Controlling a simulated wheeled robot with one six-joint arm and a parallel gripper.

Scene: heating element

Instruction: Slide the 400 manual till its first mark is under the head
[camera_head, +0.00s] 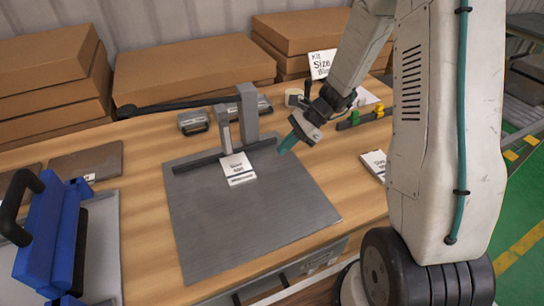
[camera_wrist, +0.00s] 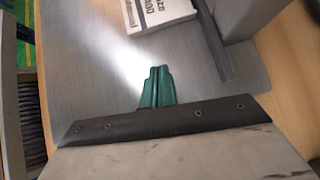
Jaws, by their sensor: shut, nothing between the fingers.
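The manual (camera_head: 238,169) is a white booklet with dark print. It lies on the grey metal plate (camera_head: 255,228), its far end at the dark fence bar (camera_head: 205,161). The grey head (camera_head: 224,128) stands over the plate behind the booklet. My gripper (camera_head: 284,147) has green fingers, shut and empty, low over the plate's right part, to the right of the booklet and apart from it. In the wrist view the fingers (camera_wrist: 157,75) are together, and the booklet (camera_wrist: 160,12) shows at the top, cut by the frame edge. I cannot read its marks clearly.
Brown boxes (camera_head: 190,68) line the back. The plate's front half is clear.

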